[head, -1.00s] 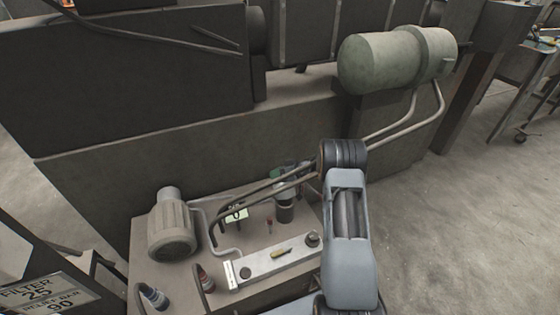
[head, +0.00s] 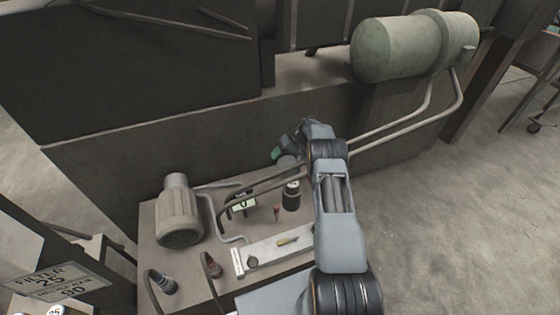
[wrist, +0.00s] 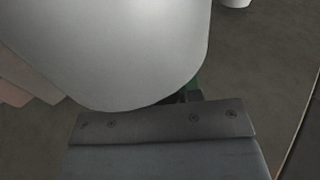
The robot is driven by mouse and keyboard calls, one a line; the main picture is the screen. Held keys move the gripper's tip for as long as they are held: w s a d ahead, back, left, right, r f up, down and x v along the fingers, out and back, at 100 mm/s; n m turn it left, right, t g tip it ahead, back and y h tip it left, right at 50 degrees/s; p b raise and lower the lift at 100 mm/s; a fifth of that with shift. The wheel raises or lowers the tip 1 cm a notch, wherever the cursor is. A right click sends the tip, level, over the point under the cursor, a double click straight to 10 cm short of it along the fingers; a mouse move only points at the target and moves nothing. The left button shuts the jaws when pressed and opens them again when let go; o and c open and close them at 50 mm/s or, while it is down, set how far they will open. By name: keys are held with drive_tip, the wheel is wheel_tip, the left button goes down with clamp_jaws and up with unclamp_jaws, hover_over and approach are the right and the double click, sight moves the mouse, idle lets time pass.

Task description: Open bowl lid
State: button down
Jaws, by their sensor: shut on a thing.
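The bowl lid looks like a smooth pale grey rounded piece (head: 287,163). In the wrist view the lid (wrist: 110,50) fills the upper left, right in front of the gripper's plate. My gripper (head: 283,155) is shut on it and holds it above the bench; the arm hides part of the grip in the head view. A dark upright canister with a pale top (head: 291,196), apparently the bowl, stands on the bench below the held lid. A gap shows between them. The fingertips are mostly hidden in the wrist view.
Bent pipes (head: 405,125) pass behind the arm to a green tank (head: 395,50). The floor at right is clear.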

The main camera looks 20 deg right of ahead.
drive_tip(key=shift+w+f+g+b, duration=0.25)
drive_tip(key=shift+f+g+b, duration=0.15)
drive_tip(key=shift+b, duration=0.3)
drive_tip(key=c, duration=0.8)
unclamp_jaws()
drive_tip(key=shift+r, duration=0.1)
drive_tip(key=shift+v, duration=3.7)
